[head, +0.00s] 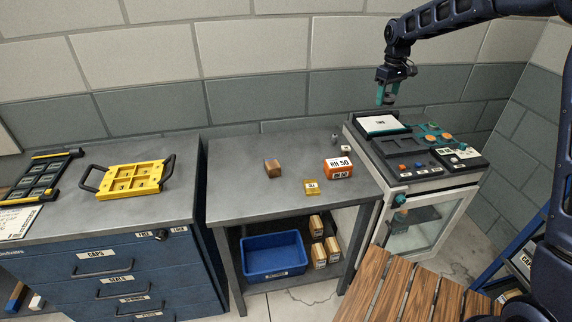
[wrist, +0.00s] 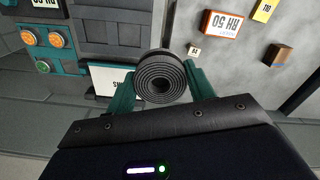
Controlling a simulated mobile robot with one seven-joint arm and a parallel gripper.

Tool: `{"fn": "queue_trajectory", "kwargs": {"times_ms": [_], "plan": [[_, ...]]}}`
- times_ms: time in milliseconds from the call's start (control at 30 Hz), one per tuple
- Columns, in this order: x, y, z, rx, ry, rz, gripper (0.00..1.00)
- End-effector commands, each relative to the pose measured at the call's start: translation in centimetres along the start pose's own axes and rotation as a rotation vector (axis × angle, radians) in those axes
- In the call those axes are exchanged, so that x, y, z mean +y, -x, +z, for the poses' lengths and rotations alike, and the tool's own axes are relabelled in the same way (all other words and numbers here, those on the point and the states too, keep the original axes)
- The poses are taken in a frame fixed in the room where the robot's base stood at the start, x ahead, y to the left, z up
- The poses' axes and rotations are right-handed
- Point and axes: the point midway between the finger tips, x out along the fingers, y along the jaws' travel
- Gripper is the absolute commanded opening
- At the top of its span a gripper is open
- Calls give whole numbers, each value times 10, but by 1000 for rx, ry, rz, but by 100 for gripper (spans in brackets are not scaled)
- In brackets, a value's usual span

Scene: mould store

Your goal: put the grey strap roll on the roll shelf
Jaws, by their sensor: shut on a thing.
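The grey strap roll (wrist: 162,78) is a dark spiral coil in the wrist view, held between my gripper's teal fingers. My gripper (head: 388,97) is shut on it, high above the left part of the machine top in the head view. The roll shows only as a small dark patch there, mostly hidden by the fingers. In the wrist view the coil's flat face is turned to the camera. I cannot tell which surface is the roll shelf; no label that I can read names it.
Below my gripper stands a machine (head: 412,168) with buttons and a glass-fronted cabinet. The grey table (head: 235,180) carries a wooden block (head: 272,168), an orange box (head: 338,168) and a yellow box (head: 311,187). A blue bin (head: 272,272) sits beneath. A slatted bench (head: 400,285) stands in front.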

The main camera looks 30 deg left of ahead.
Motion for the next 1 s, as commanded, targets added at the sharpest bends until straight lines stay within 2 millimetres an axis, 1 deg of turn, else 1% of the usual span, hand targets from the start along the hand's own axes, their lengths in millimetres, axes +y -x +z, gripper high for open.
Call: {"fn": "queue_trajectory", "kwargs": {"times_ms": [33,167,300,367,400,500,600,700,867,900,1000], "plan": [[-21,-1,-13,0,48,-1,27],[-72,0,-40,1,165,-2,27],[-128,0,-64,2,290,-3,27],[-153,0,-73,3,342,-3,27],[-170,0,-79,4,378,-3,27],[-208,0,-90,5,458,-4,27],[-240,0,-97,6,522,-4,27],[-265,0,-101,6,573,-5,27],[-293,0,-106,7,629,-6,27],[-298,-2,-107,6,638,-6,27],[-295,-21,-106,3,633,-6,27]]}}
